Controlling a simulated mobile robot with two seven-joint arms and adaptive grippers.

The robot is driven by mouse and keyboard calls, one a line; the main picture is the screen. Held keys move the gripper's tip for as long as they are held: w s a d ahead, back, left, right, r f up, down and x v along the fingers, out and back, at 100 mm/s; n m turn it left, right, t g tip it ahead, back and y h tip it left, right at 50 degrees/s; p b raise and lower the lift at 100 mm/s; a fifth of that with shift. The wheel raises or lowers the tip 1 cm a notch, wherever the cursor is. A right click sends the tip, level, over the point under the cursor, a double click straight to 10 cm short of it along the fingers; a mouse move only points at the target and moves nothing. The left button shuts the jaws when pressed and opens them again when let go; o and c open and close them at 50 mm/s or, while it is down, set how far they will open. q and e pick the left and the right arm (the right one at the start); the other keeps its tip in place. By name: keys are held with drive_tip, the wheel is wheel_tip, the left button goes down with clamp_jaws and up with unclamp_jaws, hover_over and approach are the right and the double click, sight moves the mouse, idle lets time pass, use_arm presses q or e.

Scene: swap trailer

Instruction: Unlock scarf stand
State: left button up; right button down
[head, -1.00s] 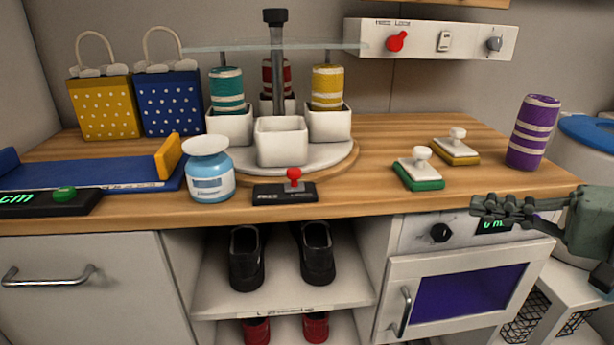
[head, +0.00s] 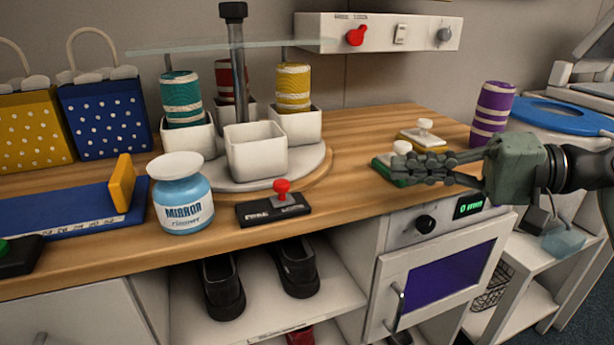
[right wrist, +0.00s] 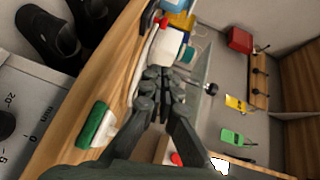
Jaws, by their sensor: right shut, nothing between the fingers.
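The scarf stand has a tall grey pole (head: 239,70) with a black top and a round light base (head: 311,160). Teal (head: 181,98), red (head: 225,82) and yellow (head: 293,88) scarf rolls stand in white pots around it; the front pot (head: 256,150) is empty. A black block with a red-knobbed lever (head: 281,190) sits in front of the base. A wall panel above carries a red lever (head: 358,36), and its lettering is too small to read surely. My right gripper (head: 402,167) is shut and empty, right of the stand, over the green stamp. My left gripper is out of view.
A blue-white jar (head: 182,205) stands left of the black block. A green stamp (head: 390,175), yellow stamp (head: 423,140) and purple roll (head: 492,112) are at the right. A glass shelf (head: 190,46) crosses the pole. The counter between block and green stamp is clear.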

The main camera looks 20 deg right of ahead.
sight(289, 203)
drive_tip(key=p+x, duration=0.1)
drive_tip(key=x, duration=0.8)
drive_tip(key=shift+w+a, duration=0.15)
drive_tip(key=shift+a, duration=0.2)
drive_tip(key=a, duration=0.3)
drive_tip(key=shift+s+a+f+p, duration=0.15)
drive_tip(key=shift+s+f+p, duration=0.15)
drive_tip(key=shift+f, duration=0.1)
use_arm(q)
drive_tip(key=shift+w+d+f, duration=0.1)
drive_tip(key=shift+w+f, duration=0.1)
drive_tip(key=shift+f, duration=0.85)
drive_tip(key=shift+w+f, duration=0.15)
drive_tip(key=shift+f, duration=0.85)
use_arm(e)
drive_tip(key=shift+a+f, duration=0.1)
drive_tip(key=shift+a, duration=0.25)
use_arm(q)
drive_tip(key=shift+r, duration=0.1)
